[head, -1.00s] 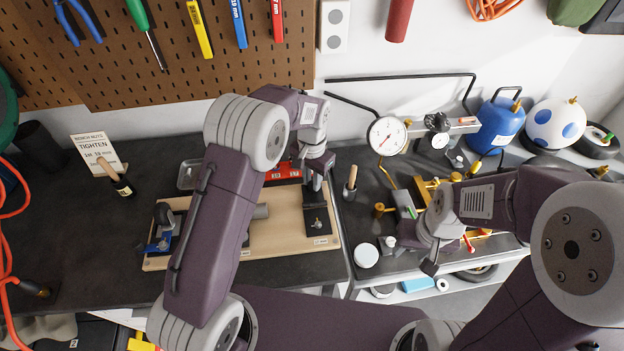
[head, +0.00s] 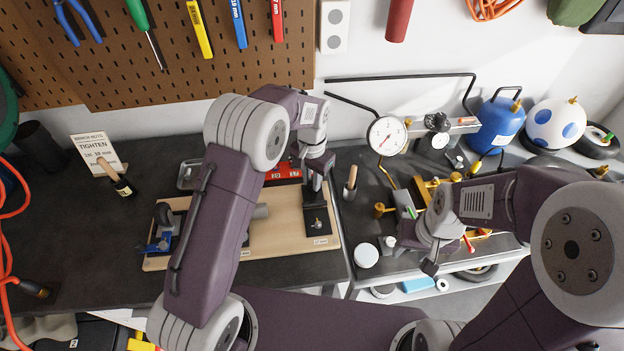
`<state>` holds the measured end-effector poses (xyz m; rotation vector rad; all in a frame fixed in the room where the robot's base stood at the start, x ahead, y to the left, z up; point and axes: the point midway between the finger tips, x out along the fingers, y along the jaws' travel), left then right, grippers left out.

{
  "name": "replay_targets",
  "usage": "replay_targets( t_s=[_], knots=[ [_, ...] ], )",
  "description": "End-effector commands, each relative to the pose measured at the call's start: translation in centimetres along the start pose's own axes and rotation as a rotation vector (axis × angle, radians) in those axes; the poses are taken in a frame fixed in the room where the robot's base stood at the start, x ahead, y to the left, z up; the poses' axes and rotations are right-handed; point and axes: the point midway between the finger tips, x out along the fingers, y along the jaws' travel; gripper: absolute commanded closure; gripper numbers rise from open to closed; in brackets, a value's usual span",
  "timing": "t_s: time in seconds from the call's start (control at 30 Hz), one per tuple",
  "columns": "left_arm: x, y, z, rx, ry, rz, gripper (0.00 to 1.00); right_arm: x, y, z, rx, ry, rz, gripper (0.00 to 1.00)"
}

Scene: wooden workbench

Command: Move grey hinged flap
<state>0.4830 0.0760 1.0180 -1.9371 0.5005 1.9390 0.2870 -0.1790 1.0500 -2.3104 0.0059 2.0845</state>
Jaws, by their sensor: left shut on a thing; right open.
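My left gripper (head: 316,184) points down over the right end of a pale wooden board (head: 285,240). Its jaws are shut at the back part of a dark grey plate, which looks like the grey hinged flap (head: 319,212). The fingers and arm hide much of the grip, and the hinge cannot be made out. A small metal bolt-like piece (head: 317,224) shows on the dark plate. My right gripper (head: 430,256) is open, low over the right-hand bench and partly hidden by its own wrist.
A grey cylinder (head: 261,211) and a blue clamp-like tool (head: 158,243) are on the board. A red block (head: 284,172) lies behind it. A wooden-handled tool (head: 350,184) stands to the right. A dial gauge (head: 387,135) stands further right.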

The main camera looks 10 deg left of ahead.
Motion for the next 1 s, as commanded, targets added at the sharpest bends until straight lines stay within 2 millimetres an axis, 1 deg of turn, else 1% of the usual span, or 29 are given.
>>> replay_targets(
  t_s=[0.27, 0.47, 0.57, 0.67, 1.0],
  knots=[
    [0.0, 0.0, 0.0, 0.0, 0.005, -0.006, 1.0, 0.2, 0.0, 0.0, 0.0, 0.0, 0.0, 0.55],
    [-0.1, 0.3, 0.2, 0.002, 0.055, -0.053, 1.0, 1.6, 0.0, 0.2, 0.0, 0.0, 0.0, 0.55],
    [-0.2, 0.5, 0.5, 0.004, 0.101, -0.098, 1.0, 2.9, 0.1, 0.3, 0.0, 0.0, 0.0, 0.55],
    [-0.4, 0.8, 0.7, 0.004, 0.155, -0.151, 1.0, 4.7, 0.1, 0.5, 0.0, 0.0, 0.0, 0.55],
    [-1.0, 1.8, 1.6, 0.003, 0.329, -0.322, 1.0, 11.8, 0.2, 1.2, 0.0, 0.0, 0.0, 0.55]
  ],
)
